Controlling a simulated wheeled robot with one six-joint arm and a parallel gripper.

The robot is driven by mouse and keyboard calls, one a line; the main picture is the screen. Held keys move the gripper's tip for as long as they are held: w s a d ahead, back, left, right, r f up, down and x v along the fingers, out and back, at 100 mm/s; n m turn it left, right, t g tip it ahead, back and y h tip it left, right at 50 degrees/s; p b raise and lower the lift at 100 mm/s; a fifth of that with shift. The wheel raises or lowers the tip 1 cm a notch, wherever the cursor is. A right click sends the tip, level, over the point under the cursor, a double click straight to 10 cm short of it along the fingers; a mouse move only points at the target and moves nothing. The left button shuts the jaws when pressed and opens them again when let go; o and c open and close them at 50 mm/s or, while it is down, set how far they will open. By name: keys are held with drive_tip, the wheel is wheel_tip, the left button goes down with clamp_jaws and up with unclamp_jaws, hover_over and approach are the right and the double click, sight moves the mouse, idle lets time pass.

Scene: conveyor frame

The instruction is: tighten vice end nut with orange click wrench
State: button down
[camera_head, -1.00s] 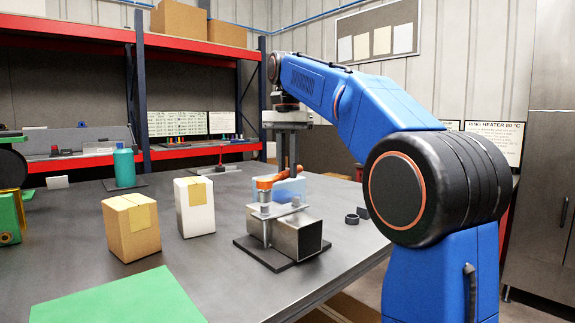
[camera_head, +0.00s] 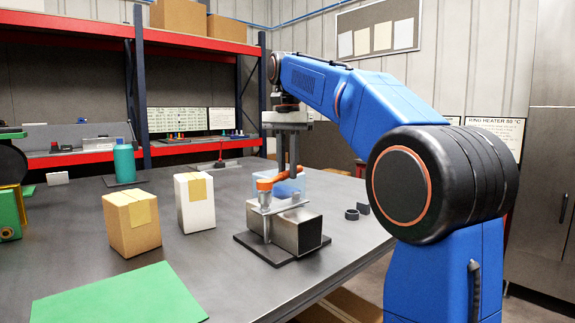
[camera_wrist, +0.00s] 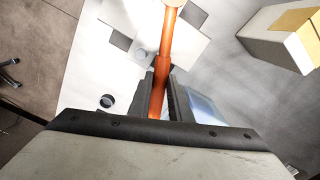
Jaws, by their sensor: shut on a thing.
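The orange click wrench (camera_head: 283,177) lies roughly level above the vice, its head at the left over the end nut (camera_head: 265,198). The nut is mostly covered by the wrench head. My gripper (camera_head: 293,173) points down and is shut on the wrench handle. In the wrist view the orange handle (camera_wrist: 167,42) runs up from between my gripper's fingers (camera_wrist: 160,88) to the head, which is cut by the top edge. The vice has a light clamp plate (camera_head: 280,207) over a square steel tube (camera_head: 298,233) on a dark base plate (camera_head: 258,250).
A clear blue bin (camera_head: 287,184) stands behind the vice. Dark rings (camera_head: 352,214) lie to its right. A white box (camera_head: 195,208) and a cardboard box (camera_head: 132,225) stand to the left. A green mat (camera_head: 118,298) lies in front on the grey table (camera_head: 217,265).

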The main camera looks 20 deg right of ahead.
drive_tip(key=shift+f, duration=0.65)
idle(0.3)
drive_tip(key=shift+s+d+m, duration=0.5)
drive_tip(key=shift+s+m, duration=0.3)
drive_tip(key=shift+m, duration=0.05)
drive_tip(key=shift+s+d+m, duration=0.5)
drive_tip(key=shift+s+m, duration=0.3)
drive_tip(key=shift+m, duration=0.05)
drive_tip(key=shift+r, duration=2.65)
